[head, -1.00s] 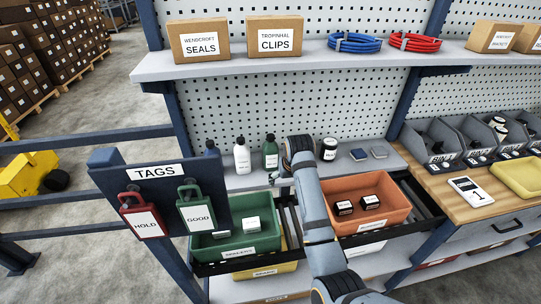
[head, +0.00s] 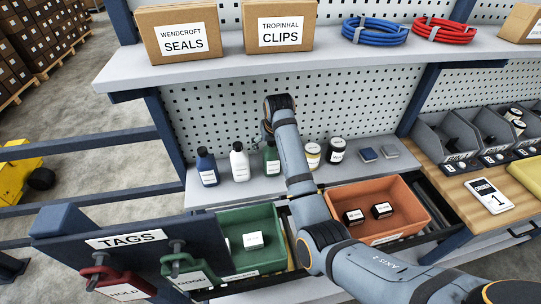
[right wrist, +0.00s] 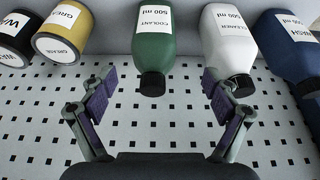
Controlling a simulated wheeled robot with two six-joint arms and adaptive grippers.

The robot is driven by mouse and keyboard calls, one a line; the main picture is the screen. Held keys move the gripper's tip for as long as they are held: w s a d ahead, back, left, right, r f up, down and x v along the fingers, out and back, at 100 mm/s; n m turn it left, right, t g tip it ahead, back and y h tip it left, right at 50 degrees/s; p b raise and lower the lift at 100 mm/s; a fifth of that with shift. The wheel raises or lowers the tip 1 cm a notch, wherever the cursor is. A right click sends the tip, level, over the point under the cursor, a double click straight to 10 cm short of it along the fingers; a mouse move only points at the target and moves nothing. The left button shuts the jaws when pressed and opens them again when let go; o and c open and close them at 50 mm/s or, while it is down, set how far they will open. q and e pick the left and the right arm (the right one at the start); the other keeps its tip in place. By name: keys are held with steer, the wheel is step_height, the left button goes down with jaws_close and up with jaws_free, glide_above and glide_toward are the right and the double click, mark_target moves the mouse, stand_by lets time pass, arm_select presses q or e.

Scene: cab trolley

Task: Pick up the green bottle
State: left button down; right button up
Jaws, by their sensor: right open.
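The green bottle (head: 271,161) stands upright on the grey shelf, partly hidden by my right arm. Its cap is dark and its label white. My right gripper (head: 264,137) is at the height of the bottle's top, mostly hidden behind the wrist. The right wrist view looks upside down. There the green bottle (right wrist: 154,42), labelled COOLANT 500 ml, points cap down between the two spread fingers of my right gripper (right wrist: 158,82). A gap shows on both sides of the cap and no finger touches the bottle. My left gripper is out of view.
A white bottle (head: 239,163) and a blue bottle (head: 207,168) stand left of the green one.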

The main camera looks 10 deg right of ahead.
mark_target(271, 151)
steer(key=x, duration=0.3)
steer(key=shift+d+f+p, duration=0.1)
steer(key=shift+f+p, duration=0.2)
steer(key=shift+p, duration=0.1)
steer(key=shift+w+f, duration=0.2)
steer(key=shift+f, duration=0.05)
steer(key=shift+w+d+f+p, duration=0.25)
steer(key=shift+w+f+p, duration=0.3)
steer(key=shift+f+p, duration=0.2)
steer(key=x, duration=0.2)
steer(key=shift+d+f, duration=0.15)
steer(key=shift+f, duration=0.15)
steer(key=shift+w+f, duration=0.25)
steer(key=shift+f, duration=0.15)
steer(key=shift+c, duration=1.2)
steer(key=c, duration=1.5)
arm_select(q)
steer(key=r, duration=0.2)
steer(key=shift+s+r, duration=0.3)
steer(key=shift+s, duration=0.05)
arm_select(e)
steer(key=shift+r, duration=0.1)
steer(key=shift+c, duration=0.2)
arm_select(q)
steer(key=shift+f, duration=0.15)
arm_select(e)
steer(key=shift+r, duration=0.1)
